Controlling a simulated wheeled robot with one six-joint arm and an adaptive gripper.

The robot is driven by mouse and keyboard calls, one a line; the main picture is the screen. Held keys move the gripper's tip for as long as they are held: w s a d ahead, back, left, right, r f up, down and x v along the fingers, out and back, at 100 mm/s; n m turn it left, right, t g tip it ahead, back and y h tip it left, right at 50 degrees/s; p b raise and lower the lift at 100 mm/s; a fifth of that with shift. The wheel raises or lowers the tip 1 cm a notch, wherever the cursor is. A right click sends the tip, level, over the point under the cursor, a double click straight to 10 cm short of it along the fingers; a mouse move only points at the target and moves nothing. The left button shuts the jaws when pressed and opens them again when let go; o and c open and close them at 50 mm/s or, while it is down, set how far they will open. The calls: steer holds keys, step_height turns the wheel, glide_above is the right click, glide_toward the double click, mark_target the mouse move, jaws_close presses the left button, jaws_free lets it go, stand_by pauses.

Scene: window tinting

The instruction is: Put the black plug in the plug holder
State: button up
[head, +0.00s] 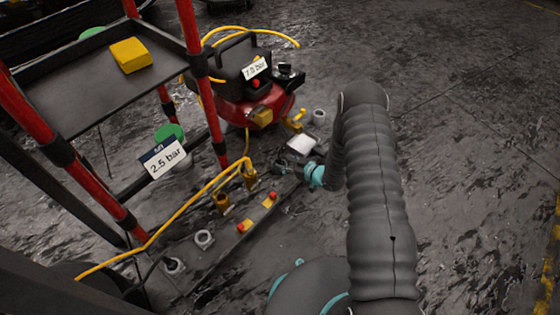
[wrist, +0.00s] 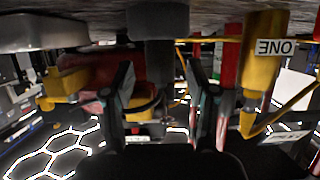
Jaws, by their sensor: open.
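In the upside-down wrist view, my gripper (wrist: 158,85) is open, its two dark fingers apart. A dark cylinder (wrist: 160,52), which looks like the black plug, shows just beyond and between the fingertips. It meets a wider grey cylindrical base (wrist: 158,18) at the floor. I cannot tell whether that base is the plug holder, or whether the fingers touch the plug. In the head view, my gripper (head: 287,170) is small and low near the floor, partly hidden by my arm. Light grey ring-shaped sockets (head: 204,239) sit on the dark strip at lower left.
A yellow fitting marked ONE (wrist: 262,60) stands beside the gripper. A white block (head: 302,144), a light cylinder (head: 319,117) and a red compressor (head: 255,103) lie behind. A red-posted rack (head: 196,60) and yellow hose (head: 170,222) crowd the left. Floor at right is clear.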

steer(key=v, duration=0.8)
steer(key=w+d+r+m+t+h, duration=0.1)
steer(key=w+d+r+h, duration=0.2)
steer(key=r, duration=0.5)
steer(key=w+d+r+h, duration=0.3)
steer(key=w+d+r, duration=0.1)
steer(key=r, duration=0.4)
steer(key=s+d+r+m+h, duration=0.2)
steer(key=d+r, duration=0.1)
steer(key=r, duration=0.4)
steer(key=s+d+r+m+h, duration=0.1)
steer(key=s+d+r+h, duration=0.1)
steer(key=r, duration=0.6)
steer(key=s+d+r+m+h, duration=0.1)
steer(key=s+d+r+m, duration=0.1)
steer(key=s+r, duration=0.5)
steer(key=s+a+r+m+g, duration=0.1)
steer(key=s+r, duration=0.3)
steer(key=s, duration=0.9)
steer(key=s+a+r+m+g, duration=0.2)
steer(key=s+r+m, duration=0.1)
steer(key=s, duration=1.1)
steer(key=shift+r+g, duration=0.3)
steer(key=shift+r, duration=0.2)
steer(key=shift+a, duration=0.1)
